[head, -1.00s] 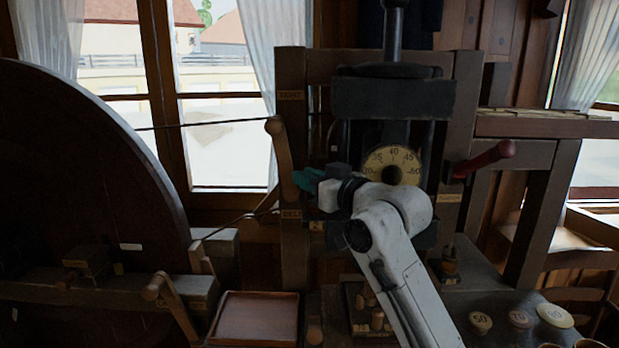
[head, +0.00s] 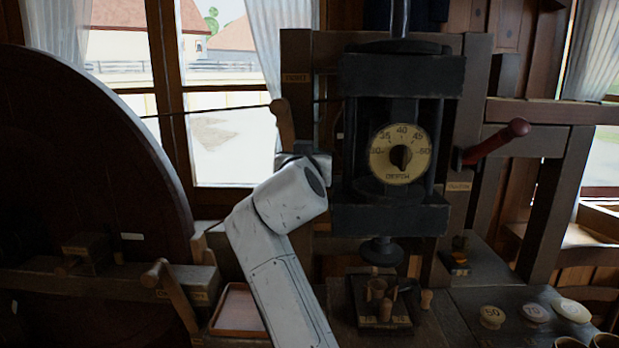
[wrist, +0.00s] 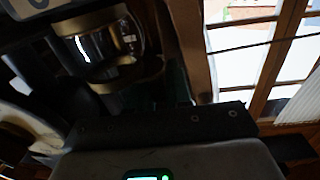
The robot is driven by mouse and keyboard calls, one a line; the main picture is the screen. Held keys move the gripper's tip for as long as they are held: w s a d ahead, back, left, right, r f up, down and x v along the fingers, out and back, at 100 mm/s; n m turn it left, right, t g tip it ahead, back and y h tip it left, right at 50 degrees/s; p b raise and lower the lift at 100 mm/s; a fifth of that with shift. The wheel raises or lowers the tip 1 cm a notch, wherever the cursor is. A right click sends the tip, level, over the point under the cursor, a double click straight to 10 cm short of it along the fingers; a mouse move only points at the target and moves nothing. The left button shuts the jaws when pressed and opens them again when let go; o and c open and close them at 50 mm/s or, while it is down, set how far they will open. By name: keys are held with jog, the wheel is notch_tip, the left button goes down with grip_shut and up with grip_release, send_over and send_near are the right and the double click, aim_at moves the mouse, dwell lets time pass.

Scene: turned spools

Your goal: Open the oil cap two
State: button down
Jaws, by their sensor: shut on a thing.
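In the wrist view, a glass vessel with brass rims (wrist: 105,45), which looks like an oiler, is at the upper left beside the dark press frame. No cap marked two can be read. My gripper (wrist: 172,88) is just below and right of the vessel, with a teal finger showing faintly in shadow. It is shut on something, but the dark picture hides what. In the head view my white arm and wrist cover the jaws, left of the press (head: 400,75). A wooden lever (head: 284,121) stands behind the wrist; it also shows in the wrist view (wrist: 194,45), close right of the finger.
A round dial (head: 385,160) and a red handle (head: 497,142) are on the press and its right post. A large dark wheel (head: 80,170) fills the left. A tray (head: 238,312) and a rack of wooden pegs (head: 382,322) stand low in front.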

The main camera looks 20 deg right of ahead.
jog(key=shift+w+d+m+g+h+b, duration=0.1)
jog(key=shift+w+m+g+h+b, duration=0.15)
jog(key=shift+m+g+h+b, duration=0.6)
jog(key=shift+w+d+m+g+h+b, duration=0.1)
jog(key=shift+w+m+g+h+b, duration=0.1)
jog(key=shift+m+g+h, duration=1.25)
jog(key=shift+w+d+m+g+h+b, duration=0.1)
jog(key=shift+w+m+g+h+b, duration=0.15)
jog(key=shift+m+g+h+b, duration=0.9)
jog(key=shift+t+h+p, duration=0.35)
jog(key=shift+h+p, duration=0.2)
jog(key=shift+h, duration=0.1)
jog(key=c, duration=1.1)
grip_release()
jog(key=b+v, duration=0.2)
jog(key=v, duration=0.8)
jog(key=shift+s+a, duration=0.15)
jog(key=shift+a, duration=0.2)
jog(key=shift+r, duration=0.1)
